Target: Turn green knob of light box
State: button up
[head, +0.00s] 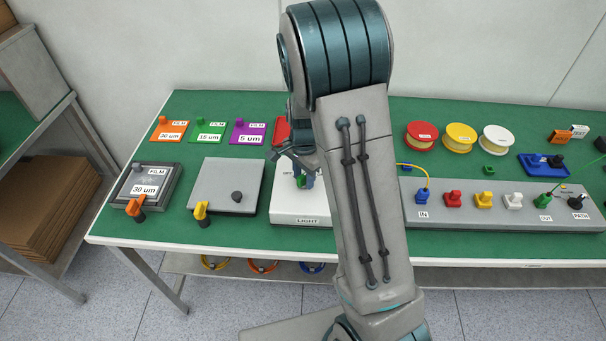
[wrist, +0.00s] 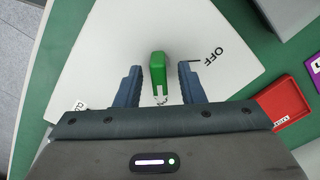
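The light box (head: 301,207) is a white box on the green table, labelled LIGHT at its front edge. It shows in the wrist view as a white surface (wrist: 110,40) with the word OFF on it. The green knob (wrist: 158,73) stands on this surface, and in the head view it (head: 300,181) is partly hidden by my gripper. My gripper (wrist: 160,85) is open, with one dark blue finger on each side of the knob. Gaps show between both fingers and the knob. In the head view my gripper (head: 304,178) is over the box, and my arm hides the box's right part.
Left of the box stands a grey box (head: 225,180) with a black knob and a yellow lever. Film cards, including a purple one (head: 247,131), lie behind. A red tray (wrist: 286,101) lies near the box. A grey connector panel (head: 475,213) stands right of my arm.

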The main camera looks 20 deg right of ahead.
jog(key=shift+c, duration=0.2)
grip_shut()
jog(key=shift+a, duration=0.15)
